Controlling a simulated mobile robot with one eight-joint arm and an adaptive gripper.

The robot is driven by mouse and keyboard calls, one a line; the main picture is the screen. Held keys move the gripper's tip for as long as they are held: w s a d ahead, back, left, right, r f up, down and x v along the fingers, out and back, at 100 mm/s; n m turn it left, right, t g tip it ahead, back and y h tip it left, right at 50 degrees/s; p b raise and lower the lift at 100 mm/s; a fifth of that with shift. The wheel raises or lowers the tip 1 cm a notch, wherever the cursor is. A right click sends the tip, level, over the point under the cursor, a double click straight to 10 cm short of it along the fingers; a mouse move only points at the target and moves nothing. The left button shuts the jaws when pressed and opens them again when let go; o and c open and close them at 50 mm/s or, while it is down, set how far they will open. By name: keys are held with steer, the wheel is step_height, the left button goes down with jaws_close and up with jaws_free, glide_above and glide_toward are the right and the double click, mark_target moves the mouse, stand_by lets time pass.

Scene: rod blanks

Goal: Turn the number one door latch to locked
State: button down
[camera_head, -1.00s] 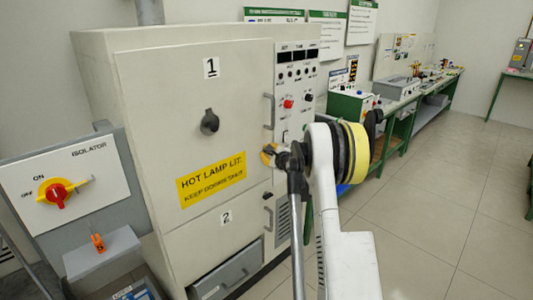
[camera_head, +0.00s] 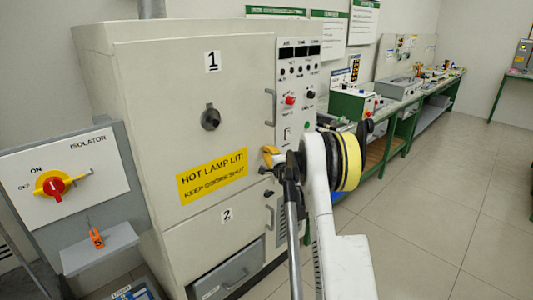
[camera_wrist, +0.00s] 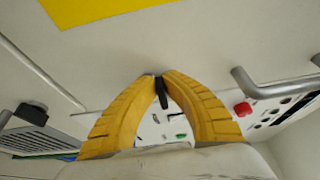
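The number one door (camera_head: 150,125) is the upper pale cabinet door, marked 1, and looks shut. Its latch is a small black lever (camera_wrist: 162,93) at the door's right edge, seen in the wrist view between my yellow fingertips. In the head view my gripper (camera_head: 268,156) covers it. My gripper (camera_wrist: 158,76) is nearly closed, with its fingertips against both sides of the lever. The latch markings are hidden, so its setting cannot be read. The lower door's black latch (camera_head: 268,194) also shows in the wrist view (camera_wrist: 31,112).
A grey bar handle (camera_head: 270,108) stands out above my gripper. A control panel with a red button (camera_head: 289,100) is to its right. A yellow warning sign (camera_head: 212,177) is on the door. An isolator switch (camera_head: 50,185) is at left. Open floor lies at right.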

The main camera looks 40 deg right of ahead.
stand_by(0.4)
steer(key=c, duration=1.5)
jaws_free()
steer(key=v, duration=1.2)
